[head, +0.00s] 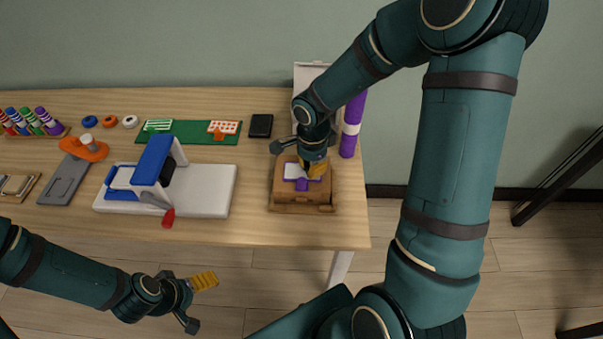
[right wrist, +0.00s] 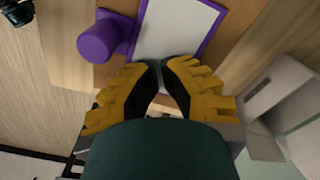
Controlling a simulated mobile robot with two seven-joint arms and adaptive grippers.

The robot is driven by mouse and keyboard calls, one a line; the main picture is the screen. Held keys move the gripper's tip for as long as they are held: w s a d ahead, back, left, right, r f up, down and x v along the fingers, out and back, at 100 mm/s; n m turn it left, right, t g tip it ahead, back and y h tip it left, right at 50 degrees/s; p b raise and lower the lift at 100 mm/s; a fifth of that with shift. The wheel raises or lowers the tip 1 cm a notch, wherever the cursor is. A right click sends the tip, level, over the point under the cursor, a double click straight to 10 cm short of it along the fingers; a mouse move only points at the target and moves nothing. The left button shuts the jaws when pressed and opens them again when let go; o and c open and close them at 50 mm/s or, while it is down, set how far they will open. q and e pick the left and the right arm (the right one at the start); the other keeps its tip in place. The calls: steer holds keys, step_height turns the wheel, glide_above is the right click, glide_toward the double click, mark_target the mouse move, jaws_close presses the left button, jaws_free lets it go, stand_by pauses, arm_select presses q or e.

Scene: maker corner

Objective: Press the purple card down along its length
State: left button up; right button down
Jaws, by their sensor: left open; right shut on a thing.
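The purple card (head: 291,171) has a white face and a purple border, and it lies at the top of a brown block (head: 304,208) near the table's right end. A short purple cylinder (right wrist: 100,42) sticks out beside its border. In the right wrist view the white face (right wrist: 175,30) shows large. My right gripper (head: 314,168) points down at the card. In the right wrist view its yellow fingers (right wrist: 160,68) are closed together at the card's near edge; their dark pads hide the grip itself. My left gripper (head: 204,281) is open and empty in front of the table.
A white tool with a blue arm and red handle (head: 168,218) stands left of the block. Markers (head: 38,122) are far left. The table (head: 250,222) is bare between tool and block.

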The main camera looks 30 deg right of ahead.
steer(key=shift+s+f+b, duration=0.1)
steer(key=shift+f+b, duration=0.05)
steer(key=shift+b, duration=0.15)
stand_by(1.2)
steer(key=shift+r+p, duration=1.55)
steer(key=shift+r, duration=1.1)
steer(key=shift+f, duration=0.1)
